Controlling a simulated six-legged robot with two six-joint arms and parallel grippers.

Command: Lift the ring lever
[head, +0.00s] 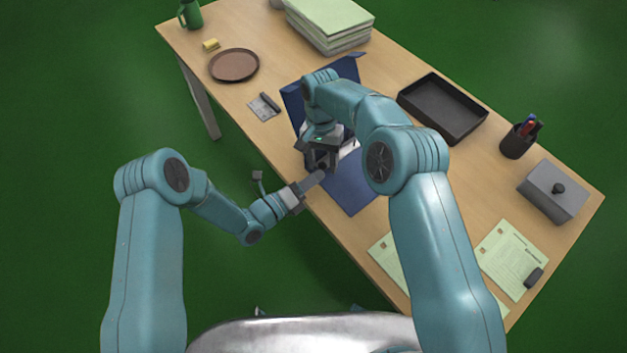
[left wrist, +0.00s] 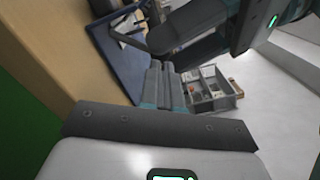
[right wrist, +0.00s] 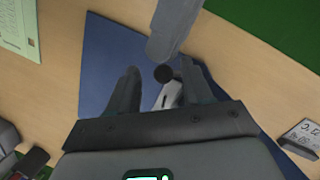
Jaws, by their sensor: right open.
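The blue ring binder (head: 352,194) lies open on the wooden desk. In the right wrist view, the silver ring lever (right wrist: 172,94) and a dark round end (right wrist: 163,73) show between the fingers of my right gripper (right wrist: 160,82). My right gripper is open, pointing down over the binder, also in the head view (head: 322,164). I cannot tell whether it touches the lever. My left gripper (left wrist: 165,84) is shut with nothing visible in it. In the head view it is at the binder's near edge (head: 318,178), close to my right gripper.
A brown plate (head: 234,65), paper stack (head: 328,24) and black tray (head: 442,108) are farther back. A pen cup (head: 517,141), grey box (head: 553,190) and papers (head: 512,258) are at the right.

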